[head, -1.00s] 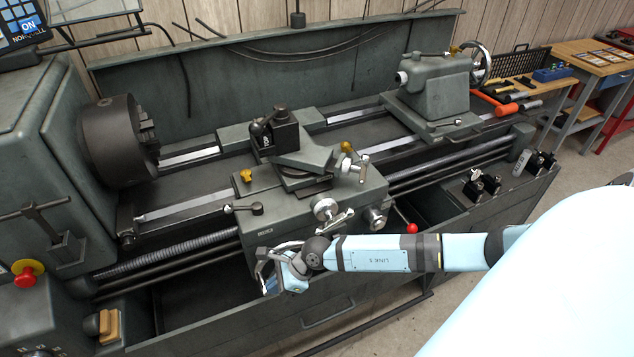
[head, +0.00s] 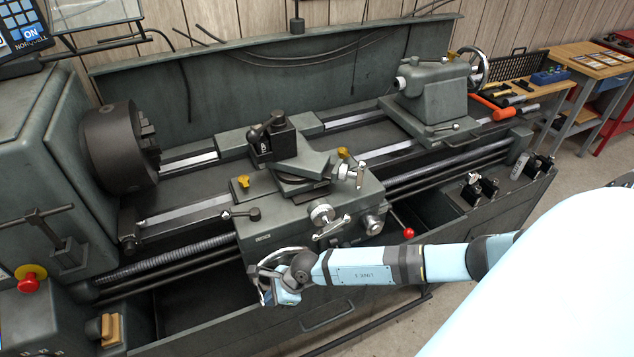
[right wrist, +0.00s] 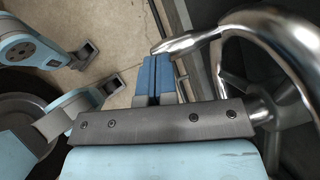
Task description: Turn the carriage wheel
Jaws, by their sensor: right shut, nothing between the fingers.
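The carriage wheel (head: 284,251) is a chrome hand wheel on the front of the lathe carriage (head: 265,226). It is partly hidden behind my right gripper (head: 268,291) in the head view. In the right wrist view its bright curved rim (right wrist: 283,32) fills the upper right, with a chrome handle (right wrist: 190,40) pointing left. The blue fingers of my right gripper (right wrist: 157,80) are shut and empty there, just below the handle's end. I cannot tell whether they touch it. My left gripper is not in view.
The lathe chuck (head: 112,146) is at the left and the tailstock (head: 435,90) at the right. A red-knobbed lever (head: 409,233) sticks out above my right forearm. The chip tray edge (head: 440,258) runs below. A tool bench (head: 590,62) stands at the far right.

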